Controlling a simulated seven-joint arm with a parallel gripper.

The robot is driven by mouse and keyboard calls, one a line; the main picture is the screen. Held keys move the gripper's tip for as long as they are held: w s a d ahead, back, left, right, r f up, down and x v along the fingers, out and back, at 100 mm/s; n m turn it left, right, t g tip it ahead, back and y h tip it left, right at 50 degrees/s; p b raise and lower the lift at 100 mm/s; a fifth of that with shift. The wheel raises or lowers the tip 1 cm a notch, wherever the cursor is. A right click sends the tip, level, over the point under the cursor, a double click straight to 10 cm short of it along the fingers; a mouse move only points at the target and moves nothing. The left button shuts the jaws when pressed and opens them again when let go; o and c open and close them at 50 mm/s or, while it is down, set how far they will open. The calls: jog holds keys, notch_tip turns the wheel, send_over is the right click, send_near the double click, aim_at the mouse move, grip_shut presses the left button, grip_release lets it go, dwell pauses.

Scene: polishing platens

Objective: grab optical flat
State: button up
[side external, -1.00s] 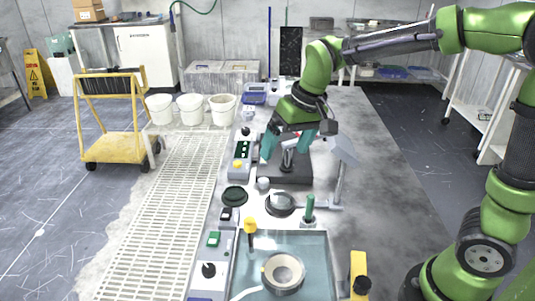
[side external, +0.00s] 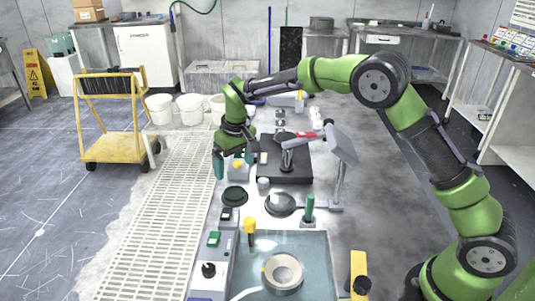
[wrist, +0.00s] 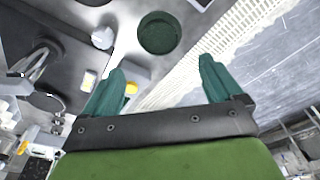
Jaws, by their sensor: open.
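My gripper (side external: 231,166) is open, its teal fingers hanging above the left side of the bench. It is open and empty in the wrist view (wrist: 162,66) too. A dark green round disc (side external: 235,195) lies flat on the bench, just in front of and below the fingers. In the wrist view the disc (wrist: 160,33) sits beyond the fingertips, roughly centred between them and not touched. A grey-rimmed dark round platen (side external: 281,205) is to its right. I cannot tell for certain which piece is the optical flat.
A black plate (side external: 298,174) with a stand and a red-handled tool (side external: 298,136) is right of the gripper. A small pale knob (side external: 263,184), a green-topped post (side external: 308,207) and a grey angled panel (side external: 341,144) stand close by. A water-filled tray (side external: 318,262) is in front.

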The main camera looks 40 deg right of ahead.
aim_at(234, 191)
jog(key=f, duration=0.6)
jog(key=w+f, duration=0.1)
jog(key=f, duration=0.2)
jog(key=shift+f, duration=0.1)
jog(key=c, duration=1.2)
